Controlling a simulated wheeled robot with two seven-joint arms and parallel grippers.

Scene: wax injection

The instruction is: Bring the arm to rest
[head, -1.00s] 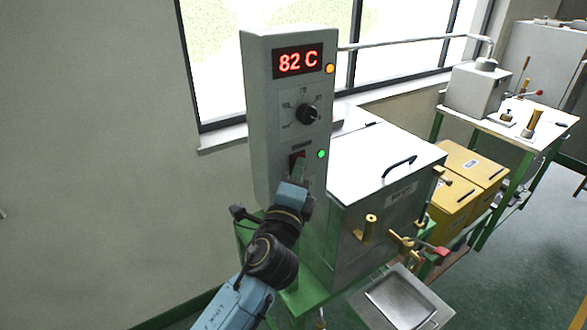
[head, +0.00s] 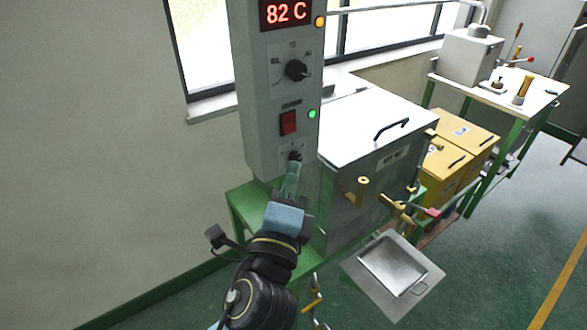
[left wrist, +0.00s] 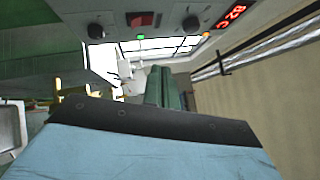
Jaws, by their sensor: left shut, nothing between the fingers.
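My left gripper (head: 292,172) is shut and empty. In the head view its tip is just below or in front of the small lower knob (head: 295,156) of the grey control box (head: 258,110); I cannot tell whether it touches. The box shows a red 82 C display (head: 286,12), a black dial (head: 296,70), a red switch (head: 288,122) and a lit green lamp (head: 312,114). In the left wrist view the green fingers (left wrist: 163,85) point toward the box, with its display (left wrist: 231,14) at the upper right. My right gripper is not in view.
A metal tank with a white lid (head: 360,125) stands right of the box on a green frame. A brass valve with a red handle (head: 432,212) sticks out above a metal tray (head: 392,268). Yellow cabinets (head: 462,135) and a work table (head: 500,88) stand behind. Open floor lies at right.

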